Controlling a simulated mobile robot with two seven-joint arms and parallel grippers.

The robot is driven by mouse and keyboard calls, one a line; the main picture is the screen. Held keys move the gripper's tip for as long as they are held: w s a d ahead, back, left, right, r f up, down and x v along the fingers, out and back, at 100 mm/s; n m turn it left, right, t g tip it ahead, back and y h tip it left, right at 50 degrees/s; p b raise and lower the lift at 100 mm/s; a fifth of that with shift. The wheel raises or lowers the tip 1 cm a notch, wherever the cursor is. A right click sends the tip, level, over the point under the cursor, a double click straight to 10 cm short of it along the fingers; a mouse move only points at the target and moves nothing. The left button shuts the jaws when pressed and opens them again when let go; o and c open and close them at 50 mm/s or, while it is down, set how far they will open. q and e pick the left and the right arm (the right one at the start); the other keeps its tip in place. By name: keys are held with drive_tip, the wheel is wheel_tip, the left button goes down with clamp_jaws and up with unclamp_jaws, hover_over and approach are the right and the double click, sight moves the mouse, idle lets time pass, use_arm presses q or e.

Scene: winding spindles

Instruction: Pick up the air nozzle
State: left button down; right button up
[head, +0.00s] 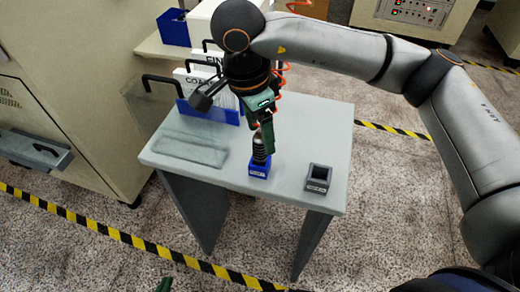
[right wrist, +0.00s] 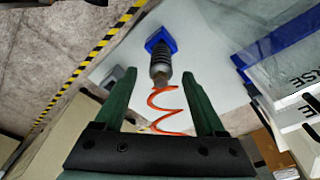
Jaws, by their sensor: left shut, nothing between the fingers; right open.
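The air nozzle (head: 259,149), dark and ribbed, stands in a small blue holder (head: 259,170) near the table's front edge. In the right wrist view the nozzle (right wrist: 160,68) is beyond the fingertips, in the blue holder (right wrist: 159,38), with an orange coiled hose (right wrist: 163,97) running back from it between the fingers. My right gripper (head: 268,139) is above and close to the nozzle; in the right wrist view the gripper (right wrist: 160,82) is open with its green fingers apart and not closed on the nozzle. My left gripper (head: 163,286) shows only as a green tip at the bottom edge, shut and empty.
The grey table (head: 230,190) also carries a dark square holder (head: 318,178) at right, a shallow grey recess (head: 190,150) at left, and a blue rack of white folders (head: 205,110) at the back. Machine cabinets stand behind and left. The front floor is clear.

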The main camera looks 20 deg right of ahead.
sight(262, 147)
drive_tip(key=f, duration=0.3)
drive_tip(key=f+p, duration=0.1)
drive_tip(key=f, duration=0.1)
drive_tip(key=shift+w+d+f, duration=0.1)
drive_tip(key=shift+d+f, duration=0.05)
drive_tip(key=shift+d, duration=0.1)
clamp_jaws()
idle(0.4)
